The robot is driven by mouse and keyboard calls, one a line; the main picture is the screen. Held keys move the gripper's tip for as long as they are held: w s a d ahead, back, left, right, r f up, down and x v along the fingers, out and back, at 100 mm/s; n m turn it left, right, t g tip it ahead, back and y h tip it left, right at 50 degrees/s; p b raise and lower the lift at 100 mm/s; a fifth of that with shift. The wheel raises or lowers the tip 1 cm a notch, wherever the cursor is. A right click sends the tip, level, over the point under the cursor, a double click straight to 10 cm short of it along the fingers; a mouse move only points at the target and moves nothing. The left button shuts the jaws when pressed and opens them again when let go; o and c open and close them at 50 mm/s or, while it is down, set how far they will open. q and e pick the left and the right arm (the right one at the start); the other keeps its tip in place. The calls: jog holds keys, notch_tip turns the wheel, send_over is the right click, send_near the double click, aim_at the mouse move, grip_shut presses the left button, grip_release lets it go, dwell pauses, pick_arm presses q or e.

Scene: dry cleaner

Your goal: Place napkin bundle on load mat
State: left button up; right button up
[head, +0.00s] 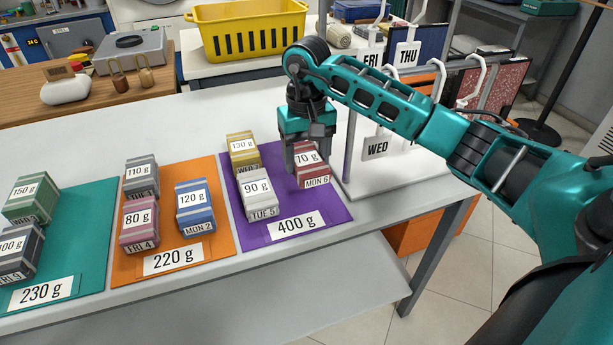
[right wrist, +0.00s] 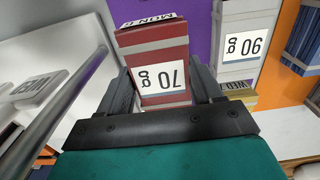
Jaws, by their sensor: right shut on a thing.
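My right gripper (head: 308,157) points down and is shut on a red napkin bundle (head: 312,176) marked 70 g and MON 6. The red bundle (right wrist: 160,55) sits between the two fingers in the right wrist view. It is over the right part of the purple load mat (head: 328,208), labelled 400 g. I cannot tell whether its underside touches the mat. A grey bundle (head: 261,202) marked 90 g, TUE 5, and a yellow bundle (head: 242,158) marked 130 g stand on the purple mat to its left. My left gripper is not in view.
An orange mat (head: 160,245) labelled 220 g holds three bundles; a teal mat (head: 85,235) labelled 230 g holds more. A metal rail post (head: 349,150) with a hanging WED tag (head: 376,148) stands just right of the gripper. A yellow basket (head: 248,30) is behind.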

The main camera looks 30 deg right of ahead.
notch_tip(320, 180, down, 5)
jog(key=shift+r, duration=0.2)
jog(key=shift+f, duration=0.15)
jog(key=shift+f+b, duration=0.1)
jog(key=shift+b, duration=0.2)
jog(key=shift+f, duration=0.15)
jog(key=o, duration=1.1)
